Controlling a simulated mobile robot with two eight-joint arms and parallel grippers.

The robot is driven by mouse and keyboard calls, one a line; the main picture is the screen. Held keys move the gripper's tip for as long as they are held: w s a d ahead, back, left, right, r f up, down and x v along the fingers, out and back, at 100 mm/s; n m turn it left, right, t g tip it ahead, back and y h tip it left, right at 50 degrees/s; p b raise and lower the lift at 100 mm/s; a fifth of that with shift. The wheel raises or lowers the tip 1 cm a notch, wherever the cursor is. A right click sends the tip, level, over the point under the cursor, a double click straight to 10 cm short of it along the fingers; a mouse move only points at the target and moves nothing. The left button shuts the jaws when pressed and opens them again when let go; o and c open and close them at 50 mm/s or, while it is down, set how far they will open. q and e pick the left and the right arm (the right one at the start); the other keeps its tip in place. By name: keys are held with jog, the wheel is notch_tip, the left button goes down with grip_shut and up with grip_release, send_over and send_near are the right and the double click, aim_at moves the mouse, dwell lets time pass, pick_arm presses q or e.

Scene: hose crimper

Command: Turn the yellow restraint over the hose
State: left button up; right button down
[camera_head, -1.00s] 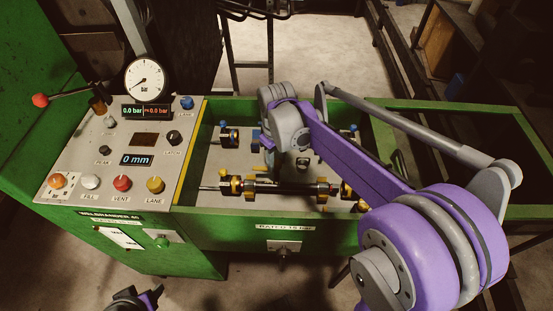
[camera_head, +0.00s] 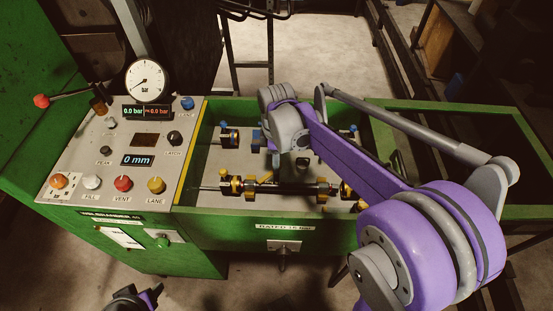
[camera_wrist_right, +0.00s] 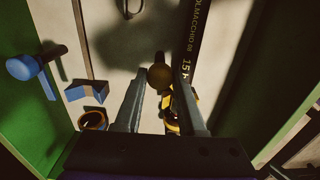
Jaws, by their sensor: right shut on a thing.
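The black hose (camera_head: 290,188) lies level across the green trough, with dark and brass fittings along it. In the right wrist view the lettered hose (camera_wrist_right: 190,45) runs up the picture beside my fingers. A small yellow bar, seemingly the restraint (camera_head: 266,177), slants up over the hose line near its left half. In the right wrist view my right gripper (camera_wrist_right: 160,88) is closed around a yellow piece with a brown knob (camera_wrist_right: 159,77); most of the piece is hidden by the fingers. My left gripper (camera_head: 137,298) shows only partly at the bottom edge, away from the machine.
The control panel (camera_head: 125,165) with a round gauge (camera_head: 148,80) stands left of the trough. Blue-knobbed fittings (camera_head: 229,135) sit farther back in the trough. Green walls (camera_head: 260,230) bound it. My right forearm covers the trough's right half.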

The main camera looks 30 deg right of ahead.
jog(key=n, duration=0.4)
jog(key=shift+n, duration=0.3)
jog(key=n, duration=0.4)
jog(key=shift+n, duration=0.3)
jog(key=c, duration=0.5)
grip_release()
notch_tip(320, 180, up, 11)
jog(key=p, duration=0.1)
jog(key=shift+f, duration=0.15)
dwell(0.5)
